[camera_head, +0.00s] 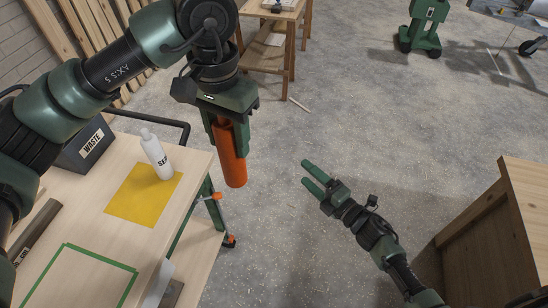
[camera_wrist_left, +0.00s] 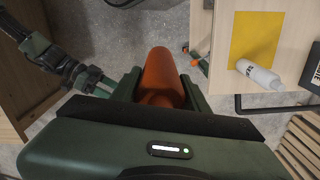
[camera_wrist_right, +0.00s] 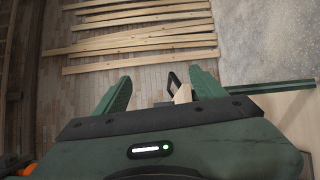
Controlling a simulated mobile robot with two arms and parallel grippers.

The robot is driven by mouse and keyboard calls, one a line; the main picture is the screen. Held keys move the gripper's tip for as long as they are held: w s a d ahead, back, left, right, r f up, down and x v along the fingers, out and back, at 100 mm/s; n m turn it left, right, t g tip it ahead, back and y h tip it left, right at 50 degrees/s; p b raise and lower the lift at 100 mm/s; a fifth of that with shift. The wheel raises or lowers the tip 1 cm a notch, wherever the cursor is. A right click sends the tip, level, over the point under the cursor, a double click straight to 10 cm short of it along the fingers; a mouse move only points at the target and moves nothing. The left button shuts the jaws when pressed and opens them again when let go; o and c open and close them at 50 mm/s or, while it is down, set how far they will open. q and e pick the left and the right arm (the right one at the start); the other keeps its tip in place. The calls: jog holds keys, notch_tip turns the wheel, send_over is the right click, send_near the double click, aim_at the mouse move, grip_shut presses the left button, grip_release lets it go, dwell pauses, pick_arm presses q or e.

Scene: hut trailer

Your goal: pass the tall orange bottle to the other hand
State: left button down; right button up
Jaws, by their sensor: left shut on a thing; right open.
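The tall orange bottle (camera_head: 231,158) hangs upright in my left gripper (camera_head: 229,122), clear of the workbench and over the concrete floor. My left gripper is shut on its upper part. In the left wrist view the bottle (camera_wrist_left: 162,78) sits between the fingers. My right gripper (camera_head: 312,176) is open and empty, to the right of the bottle and apart from it. In the left wrist view my right gripper's arm shows at the left. In the right wrist view my right gripper (camera_wrist_right: 158,92) has its fingers spread with no bottle between them.
A workbench (camera_head: 192,170) at the left holds a white bottle (camera_head: 156,154) on a yellow mat (camera_head: 127,207), a WASTE bin (camera_head: 88,146) and a green outlined area (camera_head: 75,248). A wooden cabinet (camera_head: 510,215) stands at the right. The floor between is open.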

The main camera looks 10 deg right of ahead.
jog(key=s+a+r+n+g+y, duration=0.1)
jog(key=a+r+n+g+y, duration=0.15)
jog(key=r+n, duration=0.4)
jog(key=s+a+r+n+g+y, duration=0.1)
jog(key=a+r+n+y, duration=0.3)
jog(key=r+n, duration=0.3)
jog(key=n+g+y, duration=0.2)
jog(key=n+g, duration=0.5)
jog(key=n, duration=0.5)
send_near(233, 167)
jog(key=w+a+r, duration=0.1)
jog(key=w+a, duration=0.1)
jog(key=x, duration=1.2)
jog(key=shift+w, duration=0.25)
jog(key=shift+f+h, duration=0.1)
jog(key=shift+h, duration=0.15)
